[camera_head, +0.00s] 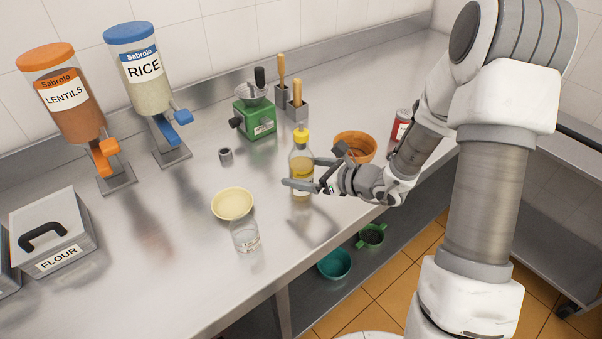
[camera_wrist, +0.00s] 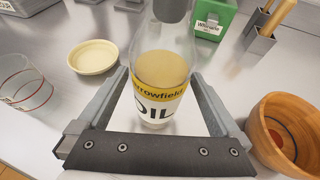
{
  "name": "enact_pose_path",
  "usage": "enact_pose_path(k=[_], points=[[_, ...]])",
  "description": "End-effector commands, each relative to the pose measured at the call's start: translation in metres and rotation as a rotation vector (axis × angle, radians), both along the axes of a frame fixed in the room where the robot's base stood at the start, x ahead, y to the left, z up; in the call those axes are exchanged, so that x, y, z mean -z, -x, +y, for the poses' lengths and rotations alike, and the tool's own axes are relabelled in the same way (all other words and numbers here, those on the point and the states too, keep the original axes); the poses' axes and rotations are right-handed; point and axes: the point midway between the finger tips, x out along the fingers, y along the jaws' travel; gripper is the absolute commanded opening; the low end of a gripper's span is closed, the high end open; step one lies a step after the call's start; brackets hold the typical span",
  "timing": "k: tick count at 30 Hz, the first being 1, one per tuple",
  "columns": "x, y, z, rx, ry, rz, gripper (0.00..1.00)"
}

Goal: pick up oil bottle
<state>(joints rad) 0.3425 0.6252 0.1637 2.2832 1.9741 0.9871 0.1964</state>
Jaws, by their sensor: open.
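The oil bottle (camera_head: 301,167) is clear, with a yellow cap and yellowish oil inside, and it stands upright on the steel counter. In the wrist view its label (camera_wrist: 158,104) reads OIL, and the bottle stands between the two fingers of my gripper (camera_wrist: 155,100). In the head view my gripper (camera_head: 300,174) reaches in from the right at the bottle's lower half. The fingers are open, one on each side of the bottle. A gap shows beside the bottle in the wrist view; I cannot tell whether either finger touches it.
A wooden bowl (camera_head: 355,146) stands close behind my gripper. A cream bowl (camera_head: 233,203) and a clear glass (camera_head: 245,235) stand left of the bottle. A green grinder (camera_head: 255,116) and utensil holders (camera_head: 297,107) are behind. The counter's front edge is near.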

Motion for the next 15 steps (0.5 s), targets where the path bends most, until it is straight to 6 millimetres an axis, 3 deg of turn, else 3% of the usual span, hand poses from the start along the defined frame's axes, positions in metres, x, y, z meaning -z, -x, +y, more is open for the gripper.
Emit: enact_pose_path(k=[10, 15], points=[[0.0033, -0.0052, 0.006, 0.0, 0.001, -0.001, 0.98], [0.0033, -0.005, 0.0059, 0.0, 0.001, -0.001, 0.68]])
